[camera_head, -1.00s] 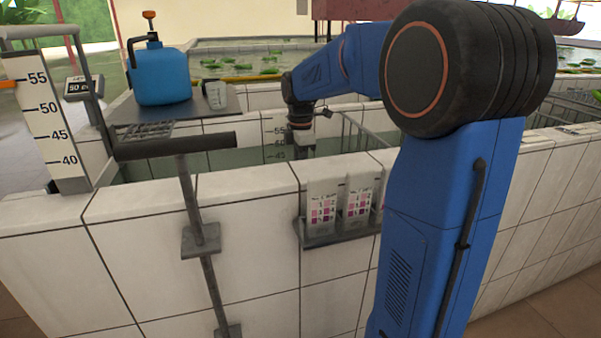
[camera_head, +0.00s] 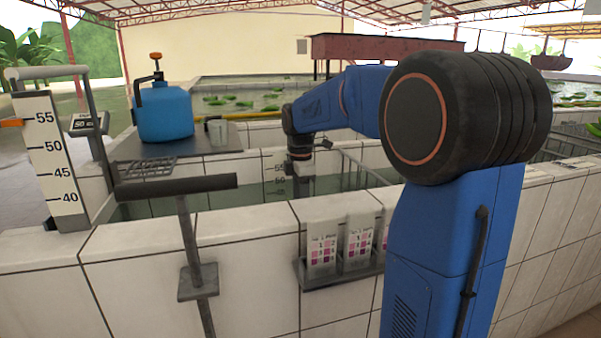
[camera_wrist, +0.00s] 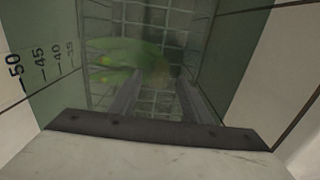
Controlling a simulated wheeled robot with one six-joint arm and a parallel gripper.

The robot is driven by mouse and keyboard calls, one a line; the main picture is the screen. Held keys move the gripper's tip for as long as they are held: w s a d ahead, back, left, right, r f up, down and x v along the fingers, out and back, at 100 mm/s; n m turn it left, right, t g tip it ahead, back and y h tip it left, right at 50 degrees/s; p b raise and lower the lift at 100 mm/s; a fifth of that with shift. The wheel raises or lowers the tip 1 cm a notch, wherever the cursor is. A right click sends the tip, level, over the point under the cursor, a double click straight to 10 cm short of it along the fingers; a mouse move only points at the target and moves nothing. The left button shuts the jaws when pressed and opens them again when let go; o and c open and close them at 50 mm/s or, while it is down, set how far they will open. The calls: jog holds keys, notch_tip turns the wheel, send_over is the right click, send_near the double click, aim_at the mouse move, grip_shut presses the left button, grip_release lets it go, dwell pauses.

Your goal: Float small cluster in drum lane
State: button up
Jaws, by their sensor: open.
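In the wrist view a pale green leafy cluster (camera_wrist: 122,50) lies in or under the water of a tiled tank, near its far wall; a dim brownish part of it sits to the right. My gripper (camera_wrist: 162,80) is open, with its two grey fingers apart and pointing toward the cluster. I cannot tell the gap between fingertips and cluster, and the fingers look empty. In the head view my wrist (camera_head: 300,165) points down into the tiled tank (camera_head: 245,222); its lower end is partly hidden by the near wall. I cannot identify the drum lane.
A blue jug (camera_head: 164,113) and a clear cup (camera_head: 216,130) stand on a grey shelf (camera_head: 190,146) over the tank. A depth scale (camera_head: 50,160) stands at left. A dark T-shaped handle (camera_head: 178,188) and card holder (camera_head: 340,270) line the near wall.

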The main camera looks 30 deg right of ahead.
notch_tip(320, 180, up, 33)
jog(key=shift+f, duration=0.2)
dwell(1.8)
dwell(0.4)
